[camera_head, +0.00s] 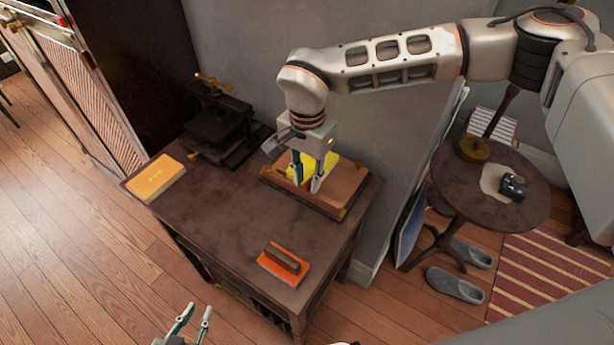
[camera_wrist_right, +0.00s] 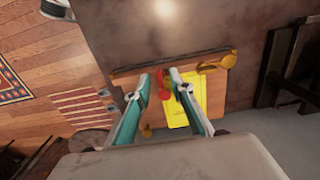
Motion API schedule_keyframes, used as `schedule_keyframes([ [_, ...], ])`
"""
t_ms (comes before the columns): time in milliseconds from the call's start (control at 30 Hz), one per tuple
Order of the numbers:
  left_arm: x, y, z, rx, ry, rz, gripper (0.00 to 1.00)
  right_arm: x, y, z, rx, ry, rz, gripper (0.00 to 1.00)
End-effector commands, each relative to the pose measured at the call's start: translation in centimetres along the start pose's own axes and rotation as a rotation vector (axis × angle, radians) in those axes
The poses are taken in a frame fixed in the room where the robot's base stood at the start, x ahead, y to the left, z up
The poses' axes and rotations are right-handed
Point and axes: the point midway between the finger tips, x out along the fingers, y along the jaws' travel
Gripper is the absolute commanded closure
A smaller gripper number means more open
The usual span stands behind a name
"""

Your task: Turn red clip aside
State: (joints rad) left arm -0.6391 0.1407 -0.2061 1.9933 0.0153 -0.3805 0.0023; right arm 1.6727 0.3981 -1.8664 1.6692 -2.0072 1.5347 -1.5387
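A wooden board (camera_wrist_right: 235,95) lies on the dark table with a yellow sheet (camera_wrist_right: 203,97) on it; the board also shows in the head view (camera_head: 345,185). A small red clip (camera_wrist_right: 164,88) shows between my right gripper's fingers in the right wrist view, close to the sheet's edge. The arm hides it in the head view. My right gripper (camera_head: 307,186) points down over the board, its fingers apart; in the wrist view the fingertips (camera_wrist_right: 158,77) also stand apart. Whether a finger touches the clip I cannot tell. My left gripper (camera_head: 197,311) is open and empty, low in front of the table.
Brass fittings (camera_wrist_right: 217,63) sit on the board's edge. The dark table (camera_head: 225,215) also holds a black press (camera_head: 220,125), a yellow book (camera_head: 156,178) and an orange block with a dark handle (camera_head: 283,264). A round table (camera_head: 515,220) stands right. The table's middle is clear.

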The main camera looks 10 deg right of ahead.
Motion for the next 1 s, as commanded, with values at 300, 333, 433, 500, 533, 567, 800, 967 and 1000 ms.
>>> schedule_keyframes([
  [300, 0.02, -0.09, -0.11, 0.0, 0.002, -0.001, 0.78, 0.01, 0.01, 0.02, 0.0, 0.0, 0.0, 1.0],
  [333, 0.02, -0.09, -0.11, 0.0, 0.002, -0.002, 0.78, 0.01, 0.01, 0.03, 0.0, 0.0, 0.0, 1.0],
  [433, 0.02, -0.1, -0.1, 0.0, 0.001, -0.002, 0.78, 0.01, 0.01, 0.03, 0.0, -0.001, 0.0, 1.0],
  [500, 0.02, -0.1, -0.1, 0.0, 0.001, -0.002, 0.78, 0.01, 0.01, 0.03, 0.0, -0.001, 0.0, 1.0],
  [533, 0.02, -0.1, -0.09, 0.0, 0.001, -0.002, 0.78, 0.0, 0.01, 0.03, 0.001, -0.001, 0.0, 1.0],
  [567, 0.02, -0.1, -0.1, 0.0, 0.001, -0.002, 0.78, 0.0, 0.02, 0.03, 0.003, -0.001, 0.0, 1.0],
  [800, -0.09, -0.14, -0.29, -0.002, 0.001, -0.001, 0.78, -0.12, 0.02, 0.05, 0.058, 0.0, 0.0, 1.0],
  [967, -0.3, -0.17, -0.77, -0.006, 0.005, -0.001, 0.78, -0.21, 0.05, 0.07, 0.153, 0.0, 0.001, 1.0],
  [1000, -0.37, -0.16, -0.93, -0.007, 0.006, 0.0, 0.78, -0.23, 0.05, 0.07, 0.184, 0.0, 0.001, 1.0],
])
